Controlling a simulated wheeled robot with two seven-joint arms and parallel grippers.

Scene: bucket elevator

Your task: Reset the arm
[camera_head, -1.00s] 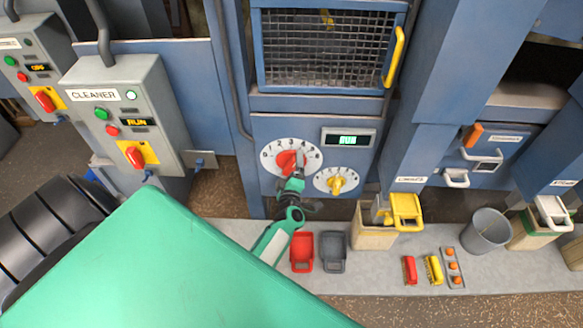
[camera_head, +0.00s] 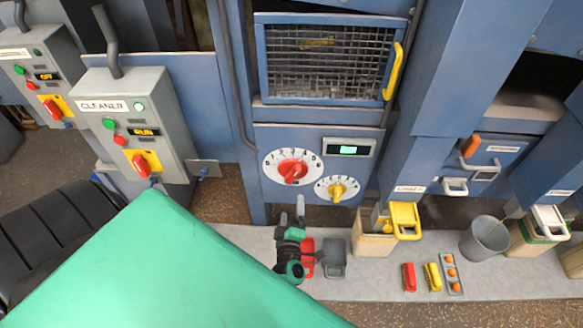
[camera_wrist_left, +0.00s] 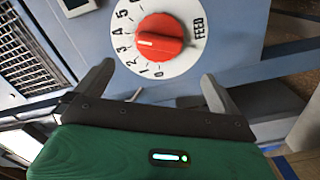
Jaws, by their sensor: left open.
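My left gripper (camera_head: 290,212) is open and empty in the head view, its two fingers pointing up toward the blue machine panel, just below the red feed knob (camera_head: 292,172). In the left wrist view the open fingers (camera_wrist_left: 155,85) stand apart, with the red knob (camera_wrist_left: 160,38) on its white numbered dial beyond them, not touched. The dial is marked FEED. A smaller dial with a yellow knob (camera_head: 338,190) sits to its lower right. My right gripper is not in view.
A red scoop (camera_head: 307,262) and grey scoop (camera_head: 335,262) lie beside the gripper on the grey ledge. The CLEANER control box (camera_head: 135,125) stands left.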

